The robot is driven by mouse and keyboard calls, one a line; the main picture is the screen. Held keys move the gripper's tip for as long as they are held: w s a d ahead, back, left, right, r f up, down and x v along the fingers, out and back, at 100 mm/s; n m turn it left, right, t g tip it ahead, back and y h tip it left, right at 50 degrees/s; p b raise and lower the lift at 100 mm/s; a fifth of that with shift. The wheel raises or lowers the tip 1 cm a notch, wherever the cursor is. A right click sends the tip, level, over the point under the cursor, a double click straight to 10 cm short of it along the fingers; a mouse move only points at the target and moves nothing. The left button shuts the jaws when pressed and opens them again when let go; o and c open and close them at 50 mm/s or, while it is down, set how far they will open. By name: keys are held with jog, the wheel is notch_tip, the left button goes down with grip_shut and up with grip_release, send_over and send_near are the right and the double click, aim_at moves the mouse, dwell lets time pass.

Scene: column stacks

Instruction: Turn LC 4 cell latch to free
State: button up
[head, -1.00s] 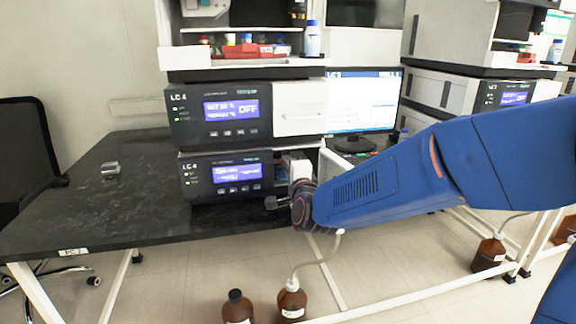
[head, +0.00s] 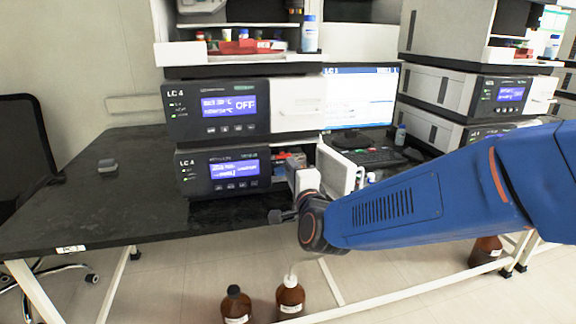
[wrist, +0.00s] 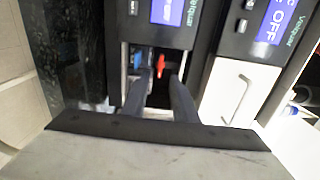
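The lower LC 4 module (head: 222,172) has its right-hand compartment open, with red and blue parts (head: 289,160) inside. In the wrist view a small red latch (wrist: 161,66) shows inside this dark compartment, pointing roughly up and down in the picture. My gripper (wrist: 157,84) has two dark fingers spread apart on either side below the latch. They hold nothing, and the latch shows between and just beyond their tips. In the head view my wrist is in front of the compartment and hides part of it.
A white door panel (head: 341,170) stands open right of the compartment. The upper LC 4 module (head: 217,112) sits above, its display reading OFF. Brown bottles (head: 290,297) stand on the floor. The black bench (head: 95,205) is mostly clear at left.

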jog(key=v, duration=1)
jog(key=shift+s, duration=0.1)
